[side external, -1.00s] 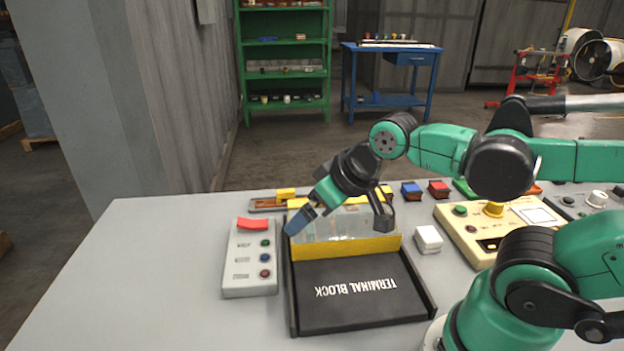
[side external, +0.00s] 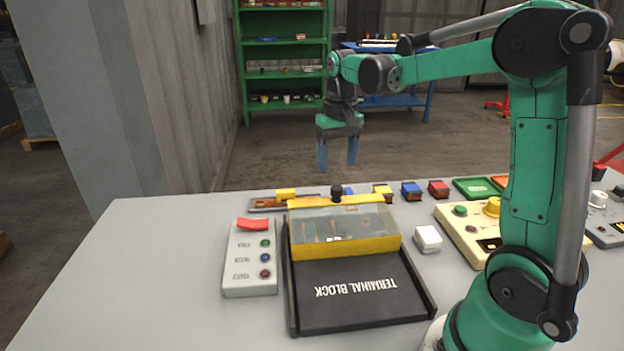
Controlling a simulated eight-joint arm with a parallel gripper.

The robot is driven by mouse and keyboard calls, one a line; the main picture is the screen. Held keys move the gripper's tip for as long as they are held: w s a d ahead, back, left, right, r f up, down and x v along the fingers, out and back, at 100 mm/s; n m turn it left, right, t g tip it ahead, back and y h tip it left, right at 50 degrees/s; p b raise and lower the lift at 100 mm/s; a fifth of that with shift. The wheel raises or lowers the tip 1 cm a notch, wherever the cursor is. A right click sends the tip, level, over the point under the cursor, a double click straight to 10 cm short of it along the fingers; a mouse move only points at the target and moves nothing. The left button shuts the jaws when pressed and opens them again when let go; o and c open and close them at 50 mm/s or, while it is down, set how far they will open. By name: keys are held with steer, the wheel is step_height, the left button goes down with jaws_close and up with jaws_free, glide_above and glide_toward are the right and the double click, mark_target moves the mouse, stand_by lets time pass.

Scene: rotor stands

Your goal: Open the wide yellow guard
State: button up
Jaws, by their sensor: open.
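The wide yellow guard (side external: 360,246) has a clear panel in a yellow frame and sits over the back half of the terminal block unit. Some orange parts show dimly through the panel. A black knob (side external: 336,192) stands up at the middle of its back edge. The black front plate (side external: 350,290) of the unit, lettered TERMINAL BLOCK, lies uncovered in front. My gripper (side external: 337,155) points down, open and empty, its blue fingers apart. In the picture it is just above the knob and touches nothing.
A grey button box (side external: 251,262) with a red top piece stands left of the unit. A white block (side external: 428,238) and a cream control panel (side external: 465,232) are on the right. Several small coloured blocks line the back edge. The table's front left is clear.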

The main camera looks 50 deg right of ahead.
mark_target(337, 188)
steer(key=shift+d+f, duration=0.25)
steer(key=shift+f, duration=2.65)
jaws_close()
